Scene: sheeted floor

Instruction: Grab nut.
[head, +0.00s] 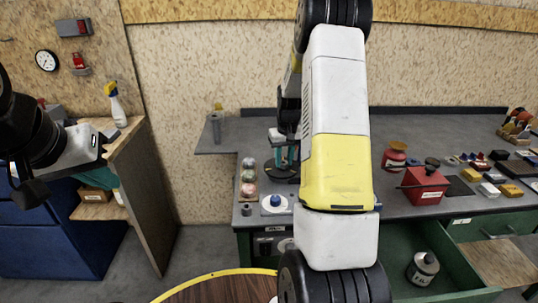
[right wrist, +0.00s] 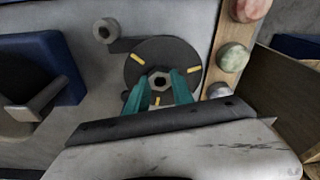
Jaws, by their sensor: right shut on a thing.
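In the right wrist view, a grey metal nut (right wrist: 160,82) with a dark hexagonal opening sits at the middle of a round dark disc (right wrist: 187,54) with yellow marks. The teal fingers of my right gripper (right wrist: 158,75) are shut on the nut, one on each side. In the head view my right gripper (head: 284,155) points down over the bench, and the nut is hidden there by fingers and arm. A second nut-like ring (right wrist: 105,31) lies on the bench beyond the disc. My left gripper (head: 100,178) is at far left by the wooden shelf; its finger opening is unclear.
The grey workbench (head: 225,135) runs along the wall. A row of coloured balls (head: 249,176) and a blue-topped piece on a white plate (head: 275,203) are near the disc. A red box (head: 425,187) stands right. An open green drawer (head: 400,240) holds a bottle (head: 423,268).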

